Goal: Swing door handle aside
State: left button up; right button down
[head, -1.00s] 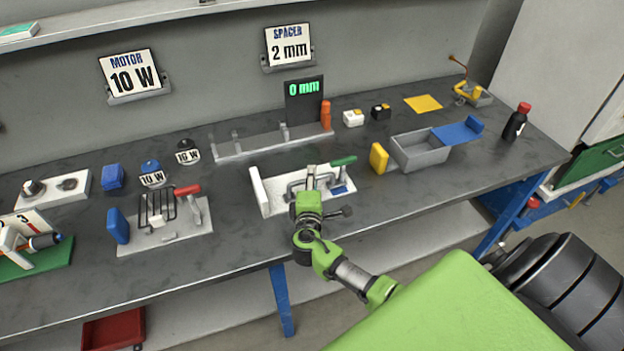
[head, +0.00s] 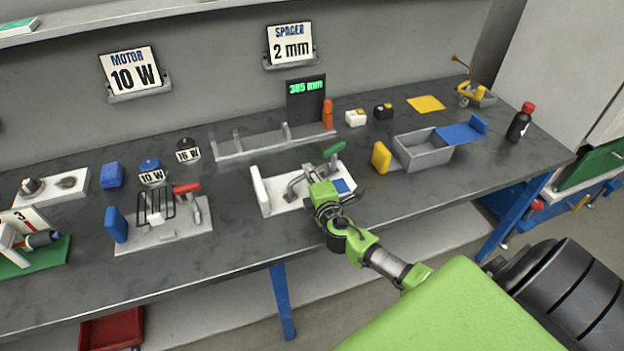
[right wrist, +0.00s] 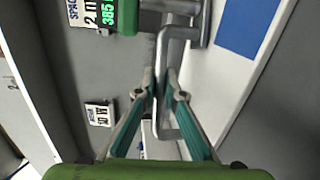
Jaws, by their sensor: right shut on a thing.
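The grey bent door handle (head: 295,188) is on a white fixture (head: 262,190) near the front middle of the bench. A green-gripped lever (head: 333,149) stands tilted up on the same fixture, behind my right gripper. My right gripper (head: 322,190) is over the fixture. In the right wrist view its teal fingers (right wrist: 161,85) are closed on the grey bar of the handle (right wrist: 163,112). My gripper and arm hide part of the handle in the head view. My left gripper is not in view.
A second fixture with a red-gripped lever (head: 186,188) and black wire rack stands at left. A yellow block (head: 381,157) and grey box (head: 422,150) stand at right. A measuring rail (head: 235,153) with display (head: 306,100) is behind. The front edge is mostly clear.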

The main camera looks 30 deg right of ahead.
jog(key=shift+w+f+n+y+b, duration=0.1)
jog(key=shift+w+n+y+b, duration=0.5)
jog(key=shift+n+y, duration=0.45)
jog(key=shift+w+a+n+t+y, duration=0.2)
jog(key=shift+w+n+t+y, duration=0.15)
jog(key=shift+y, duration=0.5)
jog(key=c, duration=2.1)
grip_release()
jog(key=shift+s, duration=0.1)
jog(key=s, duration=0.4)
jog(key=s+r, duration=0.1)
jog(key=s, duration=0.2)
jog(key=s+r, duration=0.1)
jog(key=s, duration=0.3)
jog(key=shift+s+a+r, duration=0.2)
jog(key=shift+s+a, duration=0.05)
jog(key=shift+s, duration=0.1)
jog(key=shift+s+f, duration=0.1)
